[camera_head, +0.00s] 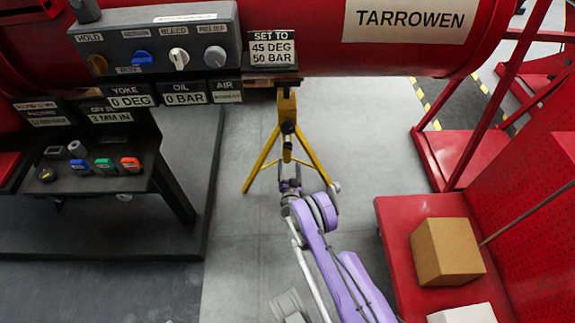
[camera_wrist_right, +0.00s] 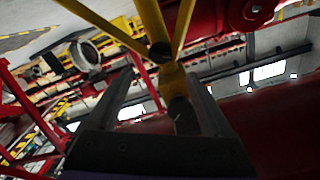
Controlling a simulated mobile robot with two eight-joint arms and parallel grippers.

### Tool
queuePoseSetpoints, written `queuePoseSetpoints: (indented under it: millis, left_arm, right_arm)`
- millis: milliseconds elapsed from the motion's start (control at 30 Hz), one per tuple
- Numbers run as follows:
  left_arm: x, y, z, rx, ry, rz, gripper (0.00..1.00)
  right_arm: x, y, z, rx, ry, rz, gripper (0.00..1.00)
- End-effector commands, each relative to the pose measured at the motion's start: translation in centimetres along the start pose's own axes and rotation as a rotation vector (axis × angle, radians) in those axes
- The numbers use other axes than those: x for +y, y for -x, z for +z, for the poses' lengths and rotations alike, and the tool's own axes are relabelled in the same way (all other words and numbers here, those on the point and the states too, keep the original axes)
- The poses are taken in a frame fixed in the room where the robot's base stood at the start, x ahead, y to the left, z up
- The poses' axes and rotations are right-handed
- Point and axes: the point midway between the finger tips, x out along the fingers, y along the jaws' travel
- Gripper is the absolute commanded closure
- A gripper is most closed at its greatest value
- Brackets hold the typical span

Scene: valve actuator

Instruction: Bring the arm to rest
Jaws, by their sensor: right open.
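My right arm (camera_head: 330,255), purple and grey, reaches forward over the grey floor in the head view. My right gripper (camera_head: 290,185) is at its far end, by the yellow tripod stand (camera_head: 287,125). In the right wrist view the two dark fingers of the gripper (camera_wrist_right: 155,85) are spread apart. The yellow stand (camera_wrist_right: 172,80) shows beyond and between them; I cannot tell whether they touch it. Nothing is clearly held. My left gripper is not in view.
A red vessel (camera_head: 290,50) marked TARROWEN spans the back. A knob panel (camera_head: 155,50) and a dark bench (camera_head: 100,183) with coloured buttons stand left. A red cart (camera_head: 395,215) carrying a cardboard box (camera_head: 446,252) stands right. Open floor (camera_head: 235,240) lies between.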

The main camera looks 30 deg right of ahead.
Motion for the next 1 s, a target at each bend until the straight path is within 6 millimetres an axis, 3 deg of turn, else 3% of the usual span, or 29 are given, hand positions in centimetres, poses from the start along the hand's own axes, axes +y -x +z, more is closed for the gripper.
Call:
queuePoseSetpoints:
  millis: [267, 367, 467, 667, 867, 1000]
  left_arm:
    - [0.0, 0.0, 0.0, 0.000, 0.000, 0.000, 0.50]
    - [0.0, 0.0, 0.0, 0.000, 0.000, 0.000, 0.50]
    - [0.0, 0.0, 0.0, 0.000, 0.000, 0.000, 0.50]
    - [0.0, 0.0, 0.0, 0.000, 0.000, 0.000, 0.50]
    - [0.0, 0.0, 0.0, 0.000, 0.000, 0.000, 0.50]
    - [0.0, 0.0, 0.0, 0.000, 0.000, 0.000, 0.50]
  right_arm:
    - [-0.1, 0.0, -0.1, -0.001, 0.001, -0.002, 0.15]
    - [-1.4, -0.5, -0.7, -0.017, 0.007, -0.017, 0.15]
    - [-4.6, -1.2, -2.2, -0.062, 0.023, -0.058, 0.15]
    - [-13.2, -1.5, -6.8, -0.211, 0.082, -0.170, 0.15]
    - [-20.1, 1.2, -11.5, -0.375, 0.154, -0.260, 0.15]
    - [-23.5, 4.7, -14.6, -0.494, 0.209, -0.306, 0.15]
